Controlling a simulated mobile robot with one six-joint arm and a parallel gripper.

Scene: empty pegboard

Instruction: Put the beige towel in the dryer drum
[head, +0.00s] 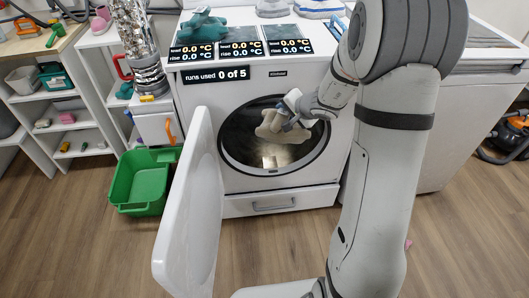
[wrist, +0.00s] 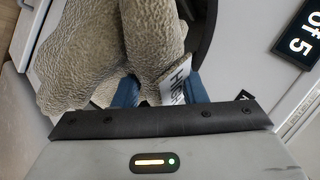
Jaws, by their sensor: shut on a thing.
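The beige towel (head: 282,129) hangs from my gripper (head: 290,122) at the mouth of the dryer drum (head: 240,145). In the wrist view the bunched towel (wrist: 105,50) fills the upper left, with a white printed label (wrist: 177,78) beside it. The blue fingers of my gripper (wrist: 160,92) are shut on the towel. The round drum opening is uncovered, and its dark rim (wrist: 207,30) also shows in the wrist view. Something light-coloured shows low inside the drum; I cannot tell what. The white dryer door (head: 190,215) stands open to the left.
A green basket (head: 142,180) sits on the floor left of the dryer. Displays (head: 240,48) and a dark green cloth (head: 202,24) lie on the dryer top. Shelves (head: 62,110) stand at the left; an orange-black vacuum (head: 508,137) is at the right.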

